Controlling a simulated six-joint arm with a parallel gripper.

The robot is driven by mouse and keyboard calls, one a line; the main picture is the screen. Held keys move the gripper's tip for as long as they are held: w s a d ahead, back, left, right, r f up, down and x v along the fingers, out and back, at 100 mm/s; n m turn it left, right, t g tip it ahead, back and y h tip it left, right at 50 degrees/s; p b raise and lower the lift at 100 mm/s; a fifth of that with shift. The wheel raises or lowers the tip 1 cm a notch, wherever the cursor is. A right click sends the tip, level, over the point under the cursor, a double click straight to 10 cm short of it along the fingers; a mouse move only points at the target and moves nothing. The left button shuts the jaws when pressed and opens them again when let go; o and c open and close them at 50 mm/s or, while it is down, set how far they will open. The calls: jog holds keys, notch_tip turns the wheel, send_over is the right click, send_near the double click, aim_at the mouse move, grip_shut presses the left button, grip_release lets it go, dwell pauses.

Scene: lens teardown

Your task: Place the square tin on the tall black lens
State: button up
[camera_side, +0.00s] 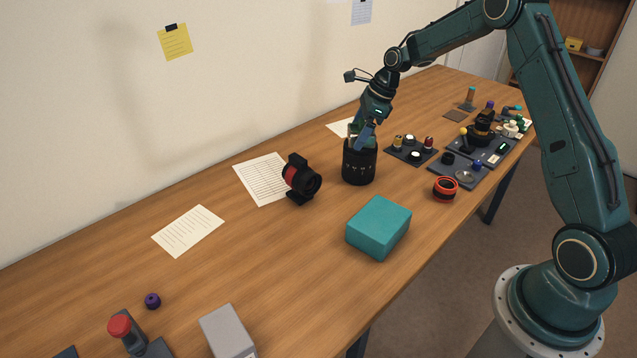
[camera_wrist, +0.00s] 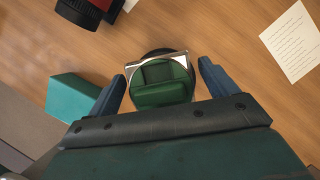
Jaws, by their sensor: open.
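The tall black lens (camera_side: 359,164) stands upright on the wooden table, with small light marks around its side. My gripper (camera_side: 360,137) is right above it, pointing down, fingers at its top. In the wrist view, my two blue fingers (camera_wrist: 162,84) are spread on either side of the lens top. Between them, a shiny piece with a straight silver edge and green face, seemingly the square tin (camera_wrist: 158,57), lies over the dark round rim. There are gaps between it and both fingers. How level it sits cannot be told. In the side view, the fingers mostly hide it.
A teal box (camera_side: 378,227) stands nearer the front edge. A black-and-red lens (camera_side: 300,178) on a stand is left of the tall lens. A red-ringed part (camera_side: 445,188) and dark trays (camera_side: 411,151) of small parts lie right. A grey box (camera_side: 228,332) stands front left.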

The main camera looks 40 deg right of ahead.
jog(key=v, duration=1.2)
jog(key=shift+r, duration=0.15)
jog(key=shift+a, duration=0.1)
dwell(0.4)
jog(key=s+a+r+n+t+h, duration=0.1)
jog(key=s+a+r+n+h, duration=0.1)
jog(key=s+a+r+n, duration=1.05)
jog(key=s+a+f+n, duration=0.2)
jog(key=s+a+n, duration=0.1)
jog(key=s+n, duration=0.4)
jog(key=s+a+f+n+t+h, duration=0.1)
jog(key=s+a+f+n, duration=0.2)
jog(key=s+n, duration=0.4)
jog(key=s, duration=0.6)
jog(key=shift+s, duration=0.2)
